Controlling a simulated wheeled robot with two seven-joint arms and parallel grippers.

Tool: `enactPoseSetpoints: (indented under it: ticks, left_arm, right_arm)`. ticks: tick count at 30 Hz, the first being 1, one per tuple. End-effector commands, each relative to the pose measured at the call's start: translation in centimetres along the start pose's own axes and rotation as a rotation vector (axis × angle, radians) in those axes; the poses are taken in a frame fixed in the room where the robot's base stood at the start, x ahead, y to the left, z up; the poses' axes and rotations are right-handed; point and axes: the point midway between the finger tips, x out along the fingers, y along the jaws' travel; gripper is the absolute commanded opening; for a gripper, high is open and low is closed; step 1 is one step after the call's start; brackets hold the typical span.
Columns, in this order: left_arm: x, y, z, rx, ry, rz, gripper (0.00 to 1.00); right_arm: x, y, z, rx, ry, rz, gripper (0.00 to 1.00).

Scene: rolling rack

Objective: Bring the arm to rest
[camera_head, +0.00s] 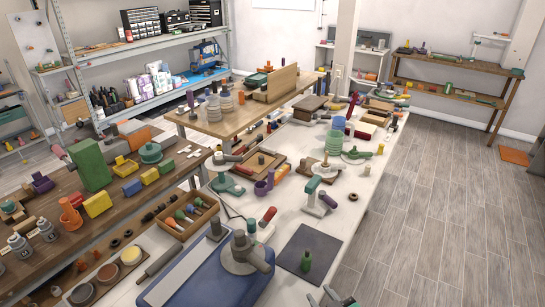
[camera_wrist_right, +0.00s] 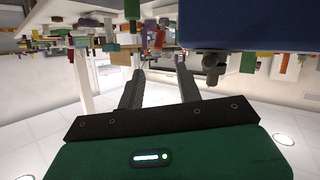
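My right gripper (camera_head: 320,294) shows at the bottom edge of the head view, cut off by the frame, in front of the white workbench (camera_head: 350,210). In the right wrist view its two dark fingers (camera_wrist_right: 160,72) stand apart with nothing held between them. The green wrist body (camera_wrist_right: 170,155) fills the bottom of that view. The wrist picture looks upside down, with bench items along its top. My left gripper is not in view.
A dark mat (camera_head: 327,245) with a small green piece (camera_head: 306,261) lies near the right gripper. Several tools crowd the bench. Bare floor (camera_head: 440,220) is open to the right.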

Motion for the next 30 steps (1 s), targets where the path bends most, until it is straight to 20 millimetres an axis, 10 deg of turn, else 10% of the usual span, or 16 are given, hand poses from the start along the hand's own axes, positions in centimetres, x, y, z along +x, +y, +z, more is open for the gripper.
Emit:
enactPoseSetpoints:
  ticks: [24,30]
  left_arm:
    - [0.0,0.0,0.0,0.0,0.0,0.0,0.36]
    - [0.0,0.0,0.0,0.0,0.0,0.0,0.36]
  right_arm:
    - [-20.6,0.9,8.8,0.269,-0.914,0.103,0.35]
    - [-19.4,0.5,12.0,0.275,-0.959,0.091,0.35]
